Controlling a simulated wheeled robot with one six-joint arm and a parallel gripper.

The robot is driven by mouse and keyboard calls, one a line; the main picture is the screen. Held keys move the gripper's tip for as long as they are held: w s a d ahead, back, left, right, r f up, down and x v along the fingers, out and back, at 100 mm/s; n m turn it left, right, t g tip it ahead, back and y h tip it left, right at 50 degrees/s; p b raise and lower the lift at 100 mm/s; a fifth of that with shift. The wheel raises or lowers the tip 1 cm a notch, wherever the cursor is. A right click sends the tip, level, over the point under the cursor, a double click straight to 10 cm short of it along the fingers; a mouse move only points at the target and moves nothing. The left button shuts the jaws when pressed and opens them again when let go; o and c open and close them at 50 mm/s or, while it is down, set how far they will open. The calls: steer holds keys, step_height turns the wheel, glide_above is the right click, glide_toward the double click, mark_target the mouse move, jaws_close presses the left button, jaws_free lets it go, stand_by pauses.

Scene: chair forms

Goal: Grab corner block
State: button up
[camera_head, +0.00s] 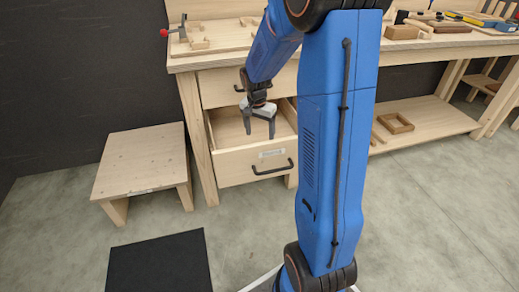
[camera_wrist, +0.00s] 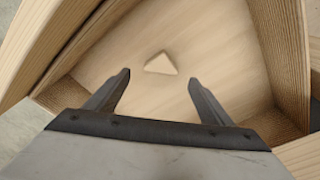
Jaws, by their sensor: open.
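The corner block (camera_wrist: 160,64) is a small, light wood, roughly triangular piece. It lies on the bottom of the open drawer (camera_head: 243,162) in the wrist view, a little beyond my fingertips. My gripper (camera_wrist: 160,82) is open and empty, with its two dark fingers pointing down into the drawer. In the head view my gripper (camera_head: 259,132) hangs over the open drawer. I cannot make out the block in the head view.
Drawer walls (camera_wrist: 282,50) stand close around my fingers. The workbench top (camera_head: 225,50) overhangs above the drawer, with a closed upper drawer (camera_head: 222,88) beneath it. A wooden stool (camera_head: 145,160) stands to the left. A black mat (camera_head: 160,262) lies on the floor.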

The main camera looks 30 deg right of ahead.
steer(key=shift+w+d+f, duration=0.15)
steer(key=shift+f, duration=1.25)
steer(key=shift+w+d+f, duration=0.1)
steer(key=shift+f, duration=1.3)
steer(key=c, duration=1.1)
